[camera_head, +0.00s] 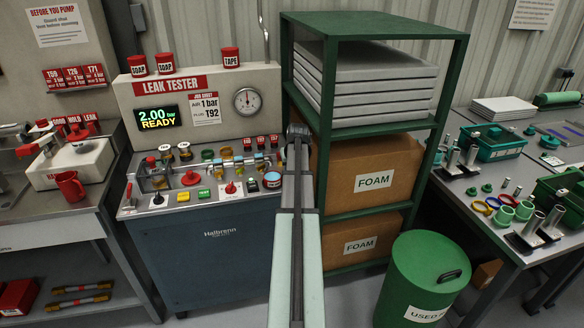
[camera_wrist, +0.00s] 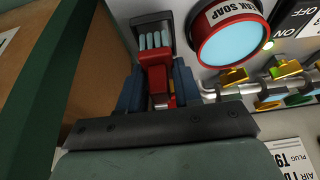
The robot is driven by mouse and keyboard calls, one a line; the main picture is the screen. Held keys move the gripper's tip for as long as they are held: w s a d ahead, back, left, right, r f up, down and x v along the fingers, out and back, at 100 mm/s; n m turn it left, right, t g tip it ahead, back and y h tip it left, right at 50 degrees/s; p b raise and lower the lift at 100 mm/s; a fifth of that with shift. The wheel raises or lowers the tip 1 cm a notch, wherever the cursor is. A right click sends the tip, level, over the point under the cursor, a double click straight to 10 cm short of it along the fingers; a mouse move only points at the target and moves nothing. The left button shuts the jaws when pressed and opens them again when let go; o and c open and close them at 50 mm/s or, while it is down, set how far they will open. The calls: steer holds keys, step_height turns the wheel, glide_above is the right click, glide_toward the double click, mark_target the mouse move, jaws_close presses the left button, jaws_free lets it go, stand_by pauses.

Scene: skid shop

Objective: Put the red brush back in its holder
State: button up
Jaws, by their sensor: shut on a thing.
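The red brush (camera_wrist: 155,75) is between the two blue fingers of my gripper (camera_wrist: 158,86) in the wrist view. My gripper is shut on its red body. Pale blue bristles point away from the gripper, toward the top of the picture. A dark frame (camera_wrist: 168,22), perhaps the holder, surrounds the bristles; I cannot tell if the brush is seated in it. In the head view my gripper (camera_head: 298,132) is at the right end of the leak tester bench, and my arm hides the brush and the holder.
A red-rimmed leak soap pot (camera_wrist: 230,35) is close right of the brush, with pipes and yellow valves (camera_wrist: 286,68) beyond. A green shelf rack (camera_head: 325,130) with foam boxes (camera_head: 372,182) stands close to the right of my arm. The leak tester (camera_head: 190,85) is at the left.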

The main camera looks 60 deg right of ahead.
steer(key=shift+f, duration=0.85)
stand_by(0.5)
steer(key=o, duration=1)
steer(key=shift+o, duration=0.6)
steer(key=o, duration=0.4)
steer(key=shift+o, duration=0.4)
steer(key=shift+a, duration=0.1)
steer(key=shift+w, duration=0.1)
steer(key=shift+r, duration=1.6)
steer(key=shift+r, duration=2.95)
